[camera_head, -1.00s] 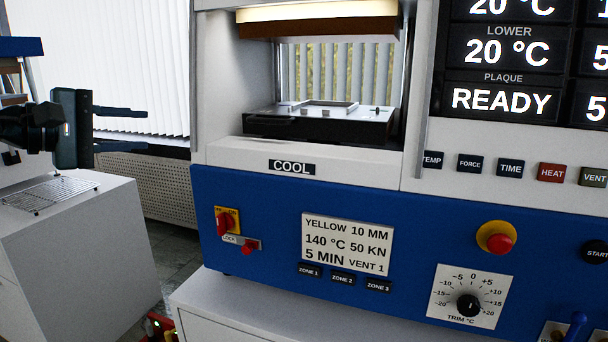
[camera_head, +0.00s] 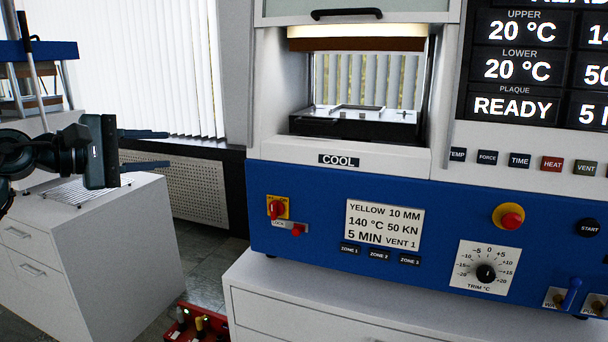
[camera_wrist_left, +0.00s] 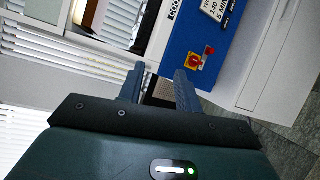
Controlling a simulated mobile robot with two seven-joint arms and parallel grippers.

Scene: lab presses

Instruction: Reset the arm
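My left gripper (camera_head: 145,149) is at the left of the head view, held in the air in front of the window blinds and away from the press. Its two dark fingers are apart with nothing between them. In the left wrist view, the same fingers (camera_wrist_left: 160,88) are spread and empty, with the blue press panel beyond them. The press (camera_head: 340,205) has its chamber open, with a dark plate assembly (camera_head: 355,125) inside. Its display (camera_head: 520,105) reads READY. My right gripper is not in view.
A white cabinet (camera_head: 95,260) with a wire rack (camera_head: 85,190) on it stands at the left. A red tray (camera_head: 195,325) with small items is on the floor between the cabinets. The press stands on a white drawer unit (camera_head: 300,310). Free air lies between gripper and press.

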